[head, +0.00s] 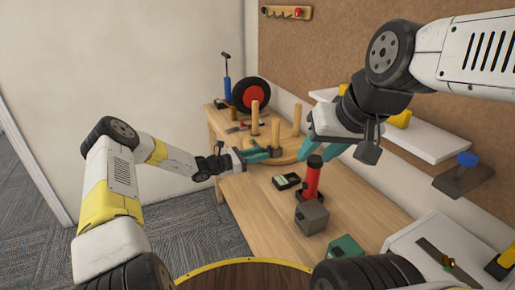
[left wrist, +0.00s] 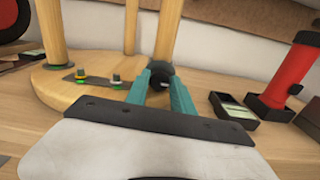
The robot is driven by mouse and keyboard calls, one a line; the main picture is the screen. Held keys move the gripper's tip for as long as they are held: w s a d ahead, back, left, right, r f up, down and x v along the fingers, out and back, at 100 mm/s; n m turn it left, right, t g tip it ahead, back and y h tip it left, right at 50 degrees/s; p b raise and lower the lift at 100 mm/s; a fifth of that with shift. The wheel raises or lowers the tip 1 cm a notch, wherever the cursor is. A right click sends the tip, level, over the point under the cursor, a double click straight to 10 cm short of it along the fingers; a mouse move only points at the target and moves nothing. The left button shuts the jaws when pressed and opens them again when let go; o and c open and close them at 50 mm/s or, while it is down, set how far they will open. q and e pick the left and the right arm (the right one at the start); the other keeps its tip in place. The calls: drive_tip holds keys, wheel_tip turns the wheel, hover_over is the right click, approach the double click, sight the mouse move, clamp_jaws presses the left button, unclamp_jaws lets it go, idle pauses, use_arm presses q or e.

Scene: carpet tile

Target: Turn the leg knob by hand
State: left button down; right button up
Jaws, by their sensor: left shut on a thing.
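An upturned round wooden stool with several upright legs (head: 254,118) lies on the workbench; its seat (left wrist: 60,92) fills the left of the left wrist view. A small black knob (left wrist: 160,80) sits low by the foot of the nearest leg (left wrist: 168,32). My left gripper (head: 265,154) reaches in from the left at the stool. In the left wrist view its teal fingers (left wrist: 160,85) are shut on the knob, one on each side. My right gripper (head: 322,146) hangs above the bench, right of the stool; I cannot tell its opening.
A black wheel with a red hub (head: 250,94) stands at the back. Wall shelves (head: 420,137) run along the right. The bench's front left is bare.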

use_arm(q)
drive_tip(key=m, duration=0.4)
idle(0.3)
drive_tip(key=c, duration=1.1)
unclamp_jaws()
drive_tip(key=v, duration=0.7)
drive_tip(key=shift+s+a, duration=0.15)
drive_tip(key=shift+a, duration=0.2)
